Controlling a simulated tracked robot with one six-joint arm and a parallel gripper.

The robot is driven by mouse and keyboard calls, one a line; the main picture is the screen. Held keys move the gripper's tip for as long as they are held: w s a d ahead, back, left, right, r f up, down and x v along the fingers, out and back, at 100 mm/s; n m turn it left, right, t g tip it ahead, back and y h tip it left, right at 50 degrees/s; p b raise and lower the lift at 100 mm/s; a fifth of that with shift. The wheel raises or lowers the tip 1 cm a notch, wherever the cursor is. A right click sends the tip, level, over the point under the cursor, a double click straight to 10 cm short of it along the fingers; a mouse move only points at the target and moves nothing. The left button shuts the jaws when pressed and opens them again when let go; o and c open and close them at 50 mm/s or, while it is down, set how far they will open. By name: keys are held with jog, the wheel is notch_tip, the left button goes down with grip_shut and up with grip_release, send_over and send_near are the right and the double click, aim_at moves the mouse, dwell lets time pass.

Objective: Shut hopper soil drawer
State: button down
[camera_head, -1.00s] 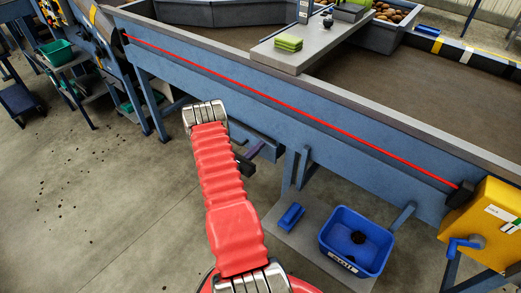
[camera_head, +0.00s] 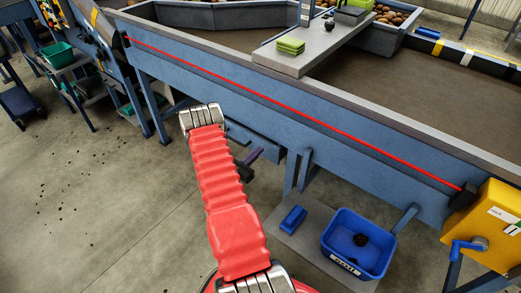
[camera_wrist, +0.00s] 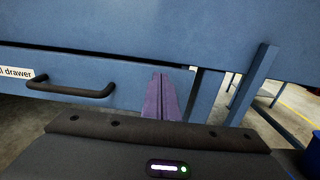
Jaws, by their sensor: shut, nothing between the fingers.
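The soil drawer (camera_wrist: 128,76) is a blue front panel under the hopper's side wall in the wrist view, with a dark bar handle (camera_wrist: 72,90) and a white label (camera_wrist: 14,74) ending in "drawer". How far it stands out cannot be told. In the head view, a blue drawer part (camera_head: 252,142) shows below the hopper, partly behind my arm. My gripper (camera_wrist: 161,98) has purple fingers, shut and empty. They lie in front of the drawer's right part, right of the handle. Contact cannot be told. The gripper also shows beyond my red arm in the head view (camera_head: 254,155).
The hopper's long blue wall (camera_head: 300,115) carries a red line (camera_head: 290,109). Blue legs (camera_head: 291,172) stand right of my gripper. A blue bin (camera_head: 337,262) and a small blue tray (camera_head: 292,219) lie on a grey mat. A yellow box (camera_head: 492,220) is at right.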

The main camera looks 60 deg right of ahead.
jog(key=v, duration=1.1)
jog(key=shift+r, duration=0.1)
jog(key=a+r+m+g+y, duration=0.25)
jog(key=a+r+m, duration=0.3)
jog(key=r, duration=0.55)
jog(key=a+r+m+g+y, duration=0.1)
jog(key=a+r+m+y, duration=0.4)
jog(key=r, duration=0.6)
jog(key=s+a+r+m+t+y, duration=0.1)
jog(key=a+r+t+y, duration=0.2)
jog(key=a, duration=0.9)
jog(key=s+a+r+m+t+y, duration=0.1)
jog(key=a+r+m+t+y, duration=0.1)
jog(key=a+r+t, duration=0.3)
jog(key=a+r+m+t+y, duration=0.2)
jog(key=a+r+t+y, duration=0.3)
jog(key=a, duration=1.5)
notch_tip(320, 180, up, 4)
jog(key=shift+s+f, duration=0.25)
jog(key=shift+s, duration=0.15)
jog(key=shift+s+a, duration=0.15)
